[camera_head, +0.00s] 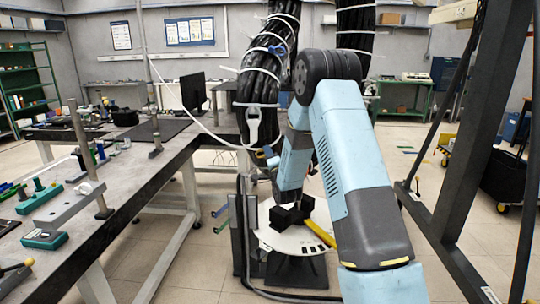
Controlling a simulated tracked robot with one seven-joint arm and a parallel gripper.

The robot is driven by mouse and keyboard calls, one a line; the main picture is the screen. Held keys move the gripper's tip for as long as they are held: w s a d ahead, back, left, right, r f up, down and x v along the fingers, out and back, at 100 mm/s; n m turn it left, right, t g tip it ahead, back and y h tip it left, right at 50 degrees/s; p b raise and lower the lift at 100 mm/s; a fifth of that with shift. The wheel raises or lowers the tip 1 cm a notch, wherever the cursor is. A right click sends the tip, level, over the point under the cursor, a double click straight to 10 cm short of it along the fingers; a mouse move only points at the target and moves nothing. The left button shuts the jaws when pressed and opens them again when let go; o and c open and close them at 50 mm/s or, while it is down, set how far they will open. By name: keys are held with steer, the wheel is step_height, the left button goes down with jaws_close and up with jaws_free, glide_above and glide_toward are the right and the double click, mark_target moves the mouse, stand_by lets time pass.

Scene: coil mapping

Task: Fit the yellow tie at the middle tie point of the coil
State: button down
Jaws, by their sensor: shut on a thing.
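The coil (262,75) is a thick black cable bundle with several white bands, hanging left of my blue arm. My arm hides part of the coil. My black gripper (291,216) points down over the round white plate, well below the coil. A yellow strip (320,233), seemingly the yellow tie, sticks out beside the gripper to the lower right. The gripper appears shut on it, but the fingertips are small and dark.
The round white plate (275,238) stands low on a dark base. A long grey workbench (125,180) with tools fills the left. A dark frame (455,200) stands at the right. A thin white cable loops left of the coil. Open floor lies behind.

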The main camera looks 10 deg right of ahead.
steer(key=c, duration=1)
jaws_free()
steer(key=shift+c, duration=0.2)
steer(key=v, duration=1.3)
steer(key=s+r+n+g+h, duration=0.2)
steer(key=s+r+n+g, duration=0.55)
steer(key=r, duration=0.65)
steer(key=s+r+n+g, duration=0.2)
steer(key=s+n+g, duration=0.1)
steer(key=s, duration=1.3)
steer(key=s+r+n+g, duration=0.2)
steer(key=s+g, duration=0.3)
steer(key=s, duration=1.1)
steer(key=shift+s+r+n, duration=0.15)
steer(key=shift+r+n, duration=0.15)
steer(key=shift+n, duration=0.15)
